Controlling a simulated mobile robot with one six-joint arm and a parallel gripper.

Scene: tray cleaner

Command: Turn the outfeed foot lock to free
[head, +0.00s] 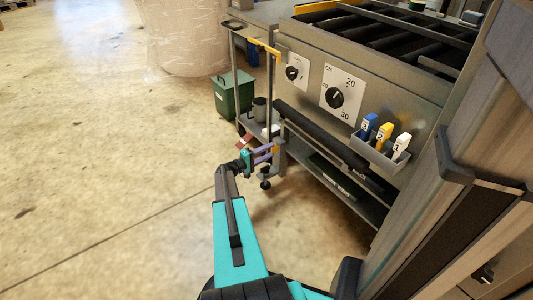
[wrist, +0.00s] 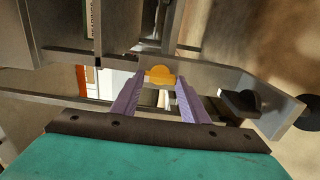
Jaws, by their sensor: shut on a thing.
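A small orange knob (wrist: 159,75), which looks like the foot lock, sits on a grey metal bar (wrist: 215,70) in the wrist view. My gripper (wrist: 161,82) has its purple fingers on either side of it and is shut on it. The knob's rounded top shows between the fingertips; its lower part is hard to make out. In the head view my gripper (head: 264,153) is low at the machine's left end, with a bit of orange (head: 274,149) at its tips. Any lock or free marking is too small to read.
A black foot (head: 265,183) stands below my gripper. A green bin (head: 230,97), a grey cup (head: 260,108) and a caddy (head: 376,153) of numbered pieces are near. The floor at left is clear.

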